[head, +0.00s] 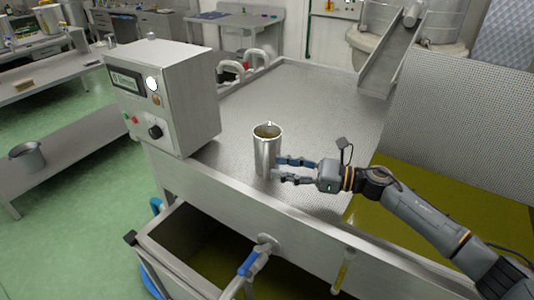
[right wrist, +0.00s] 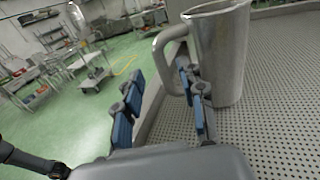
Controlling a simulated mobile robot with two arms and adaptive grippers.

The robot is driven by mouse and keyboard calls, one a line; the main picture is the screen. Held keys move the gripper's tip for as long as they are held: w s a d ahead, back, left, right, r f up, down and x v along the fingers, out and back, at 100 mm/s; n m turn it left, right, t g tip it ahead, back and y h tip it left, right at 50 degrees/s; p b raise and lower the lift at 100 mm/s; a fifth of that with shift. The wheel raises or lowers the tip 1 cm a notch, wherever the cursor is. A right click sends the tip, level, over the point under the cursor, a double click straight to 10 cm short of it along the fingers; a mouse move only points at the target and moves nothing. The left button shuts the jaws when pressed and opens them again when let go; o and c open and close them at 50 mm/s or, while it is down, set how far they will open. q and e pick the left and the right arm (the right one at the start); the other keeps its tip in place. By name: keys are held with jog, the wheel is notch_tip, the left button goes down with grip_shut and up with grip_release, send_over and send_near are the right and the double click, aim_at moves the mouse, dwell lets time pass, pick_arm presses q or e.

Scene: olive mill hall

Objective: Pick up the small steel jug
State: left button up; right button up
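The small steel jug (head: 267,152) stands upright on the perforated steel deck (head: 310,100), close to its front edge. In the right wrist view the jug (right wrist: 225,55) fills the upper right, its loop handle facing left. My right gripper (head: 279,169) is open beside the jug's lower right side in the head view, fingers pointing left at it. In the right wrist view its two blue-padded fingers (right wrist: 160,100) are spread, the right one overlapping the handle. I cannot tell whether it touches. Nothing is held. My left gripper is not in the head view.
A control box (head: 165,95) with knobs stands left of the jug. A trough of yellow-green liquid (head: 440,215) lies under my right arm, beside a raised perforated lid (head: 470,110). A blue-handled valve (head: 250,262) sits below the front wall. A steel pot (head: 27,158) is far left.

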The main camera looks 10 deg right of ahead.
aim_at(266, 178)
jog(key=shift+w+a+r+p, duration=0.2)
jog(key=shift+w+a+p, duration=0.1)
jog(key=shift+a+p, duration=0.25)
jog(key=shift+w+a+r+p, duration=0.2)
jog(key=shift+w+a+p, duration=0.05)
jog(key=shift+a+p, duration=0.25)
jog(key=shift+f+p+x, duration=0.25)
jog(key=shift+p+x, duration=0.2)
jog(key=shift+x, duration=0.65)
jog(key=shift+w+a+f, duration=0.1)
jog(key=shift+w+a, duration=0.05)
jog(key=shift+a, duration=0.05)
jog(key=shift+d, duration=0.1)
grip_shut()
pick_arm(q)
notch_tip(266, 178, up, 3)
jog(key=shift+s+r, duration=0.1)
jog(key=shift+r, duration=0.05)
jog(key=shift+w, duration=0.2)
